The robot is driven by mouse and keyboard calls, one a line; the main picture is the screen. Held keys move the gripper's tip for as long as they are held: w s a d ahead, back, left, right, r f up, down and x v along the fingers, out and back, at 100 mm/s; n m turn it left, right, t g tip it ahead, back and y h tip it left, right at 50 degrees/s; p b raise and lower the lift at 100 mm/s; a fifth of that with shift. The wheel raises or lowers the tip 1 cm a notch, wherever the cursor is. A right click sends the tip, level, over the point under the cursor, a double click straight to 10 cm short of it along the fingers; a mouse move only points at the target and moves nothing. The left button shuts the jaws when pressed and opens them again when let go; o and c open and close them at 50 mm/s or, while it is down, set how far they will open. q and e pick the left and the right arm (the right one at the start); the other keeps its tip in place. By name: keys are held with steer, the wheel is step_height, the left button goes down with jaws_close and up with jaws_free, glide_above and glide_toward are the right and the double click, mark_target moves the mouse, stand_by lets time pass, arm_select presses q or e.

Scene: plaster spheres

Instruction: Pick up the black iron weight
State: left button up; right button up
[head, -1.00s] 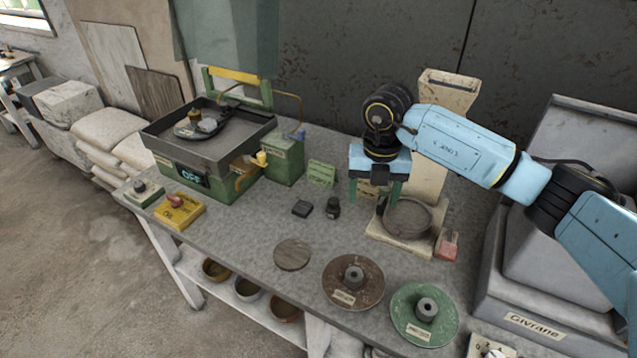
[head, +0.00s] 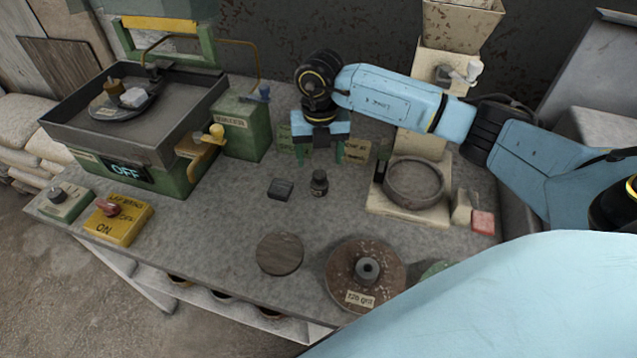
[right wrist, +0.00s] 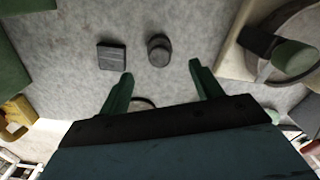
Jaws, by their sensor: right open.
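The black iron weight (head: 319,183) is a small dark cylinder with a knob on top, standing upright on the grey bench (head: 225,215). A small dark square block (head: 280,188) lies just left of it. My right gripper (head: 311,150) points down behind the weight in the head view, open and empty. In the right wrist view the weight (right wrist: 159,50) shows beyond the open fingertips (right wrist: 161,72), roughly centred between them, with a gap. The square block (right wrist: 111,56) is to its left there. My left gripper is out of view.
A cream stand with a round ring (head: 413,181) is right of the weight. A green machine with a tray (head: 125,150) and a green box (head: 243,125) stand left. A wooden disc (head: 280,254) and a brown rusty disc (head: 345,262) lie in front. Bare bench surrounds the weight's front.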

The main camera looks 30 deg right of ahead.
mark_target(319, 173)
step_height(319, 173, down, 4)
steer(key=shift+w+r, duration=0.1)
steer(key=shift+r, duration=0.1)
steer(key=shift+f, duration=2.65)
steer(key=shift+r, duration=0.1)
jaws_close()
